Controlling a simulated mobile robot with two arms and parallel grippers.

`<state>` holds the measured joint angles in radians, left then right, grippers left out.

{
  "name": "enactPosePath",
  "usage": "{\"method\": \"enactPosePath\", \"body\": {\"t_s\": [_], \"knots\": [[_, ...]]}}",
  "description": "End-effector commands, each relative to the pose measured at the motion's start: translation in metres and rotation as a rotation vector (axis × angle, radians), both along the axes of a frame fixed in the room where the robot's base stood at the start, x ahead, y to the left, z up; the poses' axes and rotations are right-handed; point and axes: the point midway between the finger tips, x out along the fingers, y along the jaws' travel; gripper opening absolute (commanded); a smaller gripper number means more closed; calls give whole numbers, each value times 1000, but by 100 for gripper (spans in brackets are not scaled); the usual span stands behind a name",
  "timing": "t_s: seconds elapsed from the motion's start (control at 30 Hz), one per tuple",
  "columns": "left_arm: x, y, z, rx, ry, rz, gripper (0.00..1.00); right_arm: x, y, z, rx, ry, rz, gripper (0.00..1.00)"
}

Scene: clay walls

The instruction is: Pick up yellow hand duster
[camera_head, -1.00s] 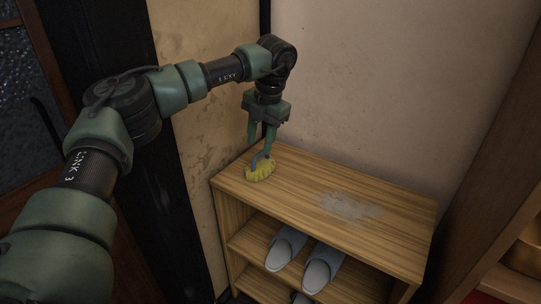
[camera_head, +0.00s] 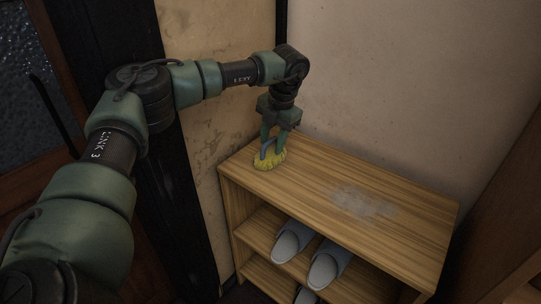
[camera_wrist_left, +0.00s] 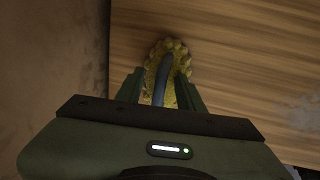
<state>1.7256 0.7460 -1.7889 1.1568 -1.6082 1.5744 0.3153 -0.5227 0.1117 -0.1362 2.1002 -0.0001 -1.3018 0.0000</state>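The yellow hand duster (camera_head: 268,162) lies on the left end of the wooden shelf top (camera_head: 340,178). It has a fluffy yellow head and a blue-grey curved handle (camera_head: 266,146). My left gripper (camera_head: 273,148) points down over it, its two green fingers on either side of the handle. In the left wrist view the handle (camera_wrist_left: 163,77) runs between the fingers, with a gap showing at each side. The gripper (camera_wrist_left: 161,84) looks open. The yellow head (camera_wrist_left: 180,52) shows around and beyond the handle. My right gripper is not in view.
A pale dusty patch (camera_head: 362,203) marks the shelf top to the right of the duster. Slippers (camera_head: 327,264) sit on the shelf below. Clay walls (camera_head: 400,80) stand close behind and left of the shelf. The rest of the top is clear.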

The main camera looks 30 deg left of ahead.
Motion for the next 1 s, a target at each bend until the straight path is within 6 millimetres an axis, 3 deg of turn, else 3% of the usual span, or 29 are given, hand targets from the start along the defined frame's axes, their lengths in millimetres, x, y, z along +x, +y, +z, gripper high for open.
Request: {"method": "enactPosePath", "body": {"t_s": [0.2, 0.33, 0.77, 0.93, 1.0], "knots": [[0, 0, 0, 0, 0, 0, 35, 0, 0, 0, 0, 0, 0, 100], [0, 0, 0, 0, 0, 0, 0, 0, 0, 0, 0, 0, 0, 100], [0, 0, 2, 0, 1, 0, 0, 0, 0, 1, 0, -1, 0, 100], [1, 0, 16, 0, -2, 0, 0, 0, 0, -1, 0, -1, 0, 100], [1, 0, 27, 0, -2, 1, 0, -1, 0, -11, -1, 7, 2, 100]]}}
